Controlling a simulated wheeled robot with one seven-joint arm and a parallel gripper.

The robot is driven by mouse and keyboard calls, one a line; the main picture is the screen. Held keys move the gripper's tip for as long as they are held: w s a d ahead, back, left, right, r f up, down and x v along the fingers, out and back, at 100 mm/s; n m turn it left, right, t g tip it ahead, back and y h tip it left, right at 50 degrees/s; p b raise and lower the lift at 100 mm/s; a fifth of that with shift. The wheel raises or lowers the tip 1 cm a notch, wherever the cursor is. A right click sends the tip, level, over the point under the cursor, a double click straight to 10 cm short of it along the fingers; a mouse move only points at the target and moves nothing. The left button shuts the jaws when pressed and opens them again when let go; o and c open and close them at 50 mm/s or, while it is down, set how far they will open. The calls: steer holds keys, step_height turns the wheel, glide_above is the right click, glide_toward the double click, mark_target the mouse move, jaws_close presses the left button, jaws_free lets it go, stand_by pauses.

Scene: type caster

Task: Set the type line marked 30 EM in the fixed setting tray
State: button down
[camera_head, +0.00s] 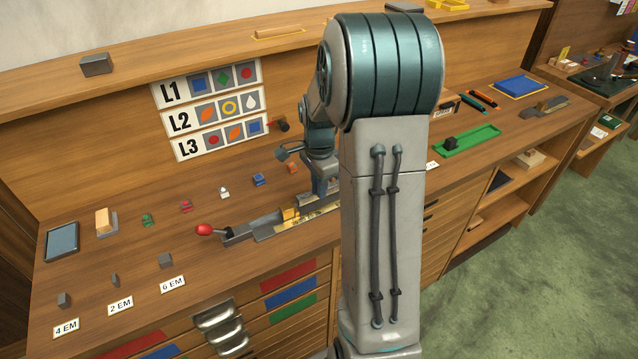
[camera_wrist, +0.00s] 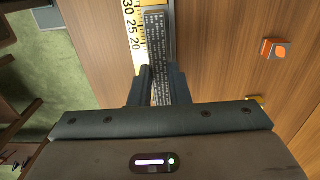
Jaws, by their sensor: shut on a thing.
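My gripper (camera_wrist: 160,86) is shut on a dark type line (camera_wrist: 157,40) with small raised lettering, seen between the fingers in the wrist view. The line lies alongside a yellow and white scale (camera_wrist: 134,38) numbered 20, 25 and 30. I cannot read a 30 EM mark on the line itself. In the head view my gripper (camera_head: 325,187) is down at the grey setting tray (camera_head: 268,226), which has a red-knobbed lever at its left end. My arm hides the tray's right part. Whether the line rests on the tray floor I cannot tell.
Small coloured sorts, including an orange block (camera_wrist: 276,50), stand behind the tray. Spacers stand by the 4 EM (camera_head: 66,327), 2 EM and 6 EM (camera_head: 172,284) labels at front left. L1, L2 and L3 cards (camera_head: 212,108) hang behind. A green tray (camera_head: 467,141) lies right.

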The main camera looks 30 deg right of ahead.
steer(key=shift+f+b, duration=0.55)
steer(key=shift+f, duration=0.05)
steer(key=c, duration=1.4)
jaws_free()
steer(key=shift+o, duration=0.2)
steer(key=shift+r, duration=0.1)
step_height(320, 180, up, 13)
steer(key=s+a+n+t, duration=0.1)
steer(key=s+a+n, duration=0.6)
steer(key=s+n, duration=0.1)
steer(key=s+a+f+n+t, duration=0.1)
steer(key=s+a+n+t, duration=0.1)
steer(key=s+a+n, duration=0.5)
steer(key=shift+s+f+n, duration=0.2)
steer(key=shift+s+n, duration=1.1)
steer(key=shift+s, duration=0.85)
